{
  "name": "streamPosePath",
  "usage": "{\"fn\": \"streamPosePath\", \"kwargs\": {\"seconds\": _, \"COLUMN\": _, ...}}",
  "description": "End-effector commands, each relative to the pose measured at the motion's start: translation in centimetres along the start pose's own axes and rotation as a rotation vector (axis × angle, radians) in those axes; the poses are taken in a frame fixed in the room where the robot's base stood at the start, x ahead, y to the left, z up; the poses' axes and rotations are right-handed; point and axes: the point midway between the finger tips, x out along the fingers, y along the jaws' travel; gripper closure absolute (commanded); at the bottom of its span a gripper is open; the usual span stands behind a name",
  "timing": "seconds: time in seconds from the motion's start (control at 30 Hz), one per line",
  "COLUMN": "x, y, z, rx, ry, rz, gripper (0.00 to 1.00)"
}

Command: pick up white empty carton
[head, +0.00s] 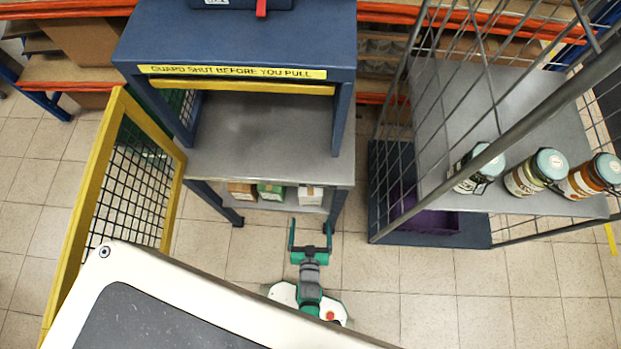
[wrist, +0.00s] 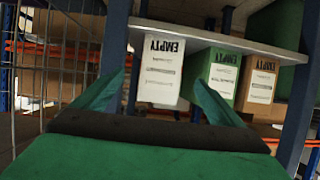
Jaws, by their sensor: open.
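The white empty carton (head: 310,194) stands at the right end of a row on the lower shelf of the blue press stand. In the wrist view, which is upside down, the white carton (wrist: 160,72) shows its face marked EMPTY. My gripper (head: 310,234) is open and empty, in front of the shelf and lined up with the white carton. In the wrist view the white carton lies beyond and between the spread fingers of my gripper (wrist: 158,92); it appears apart from them.
A green carton (head: 270,191) and a brown carton (head: 242,190) stand left of the white one. The grey upper shelf (head: 260,140) and the stand's legs frame the space. A yellow mesh guard (head: 135,185) is at left; a wire cage with jars (head: 548,165) is at right.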

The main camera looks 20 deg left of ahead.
Motion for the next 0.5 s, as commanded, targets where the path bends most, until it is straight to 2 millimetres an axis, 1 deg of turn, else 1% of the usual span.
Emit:
{"fn": "streamPosePath", "kwargs": {"seconds": 0.07, "x": 0.9, "y": -0.3, "z": 0.5, "rx": -0.002, "ry": -0.005, "rz": -0.007, "gripper": 0.09}}
{"fn": "streamPosePath", "kwargs": {"seconds": 0.17, "x": 1.8, "y": -0.4, "z": 0.6, "rx": -0.003, "ry": -0.006, "rz": -0.009, "gripper": 0.09}}
{"fn": "streamPosePath", "kwargs": {"seconds": 0.27, "x": 3.2, "y": -0.4, "z": 0.0, "rx": -0.003, "ry": -0.004, "rz": -0.010, "gripper": 0.09}}
{"fn": "streamPosePath", "kwargs": {"seconds": 0.5, "x": 7.3, "y": -0.5, "z": -1.7, "rx": -0.004, "ry": -0.006, "rz": -0.011, "gripper": 0.09}}
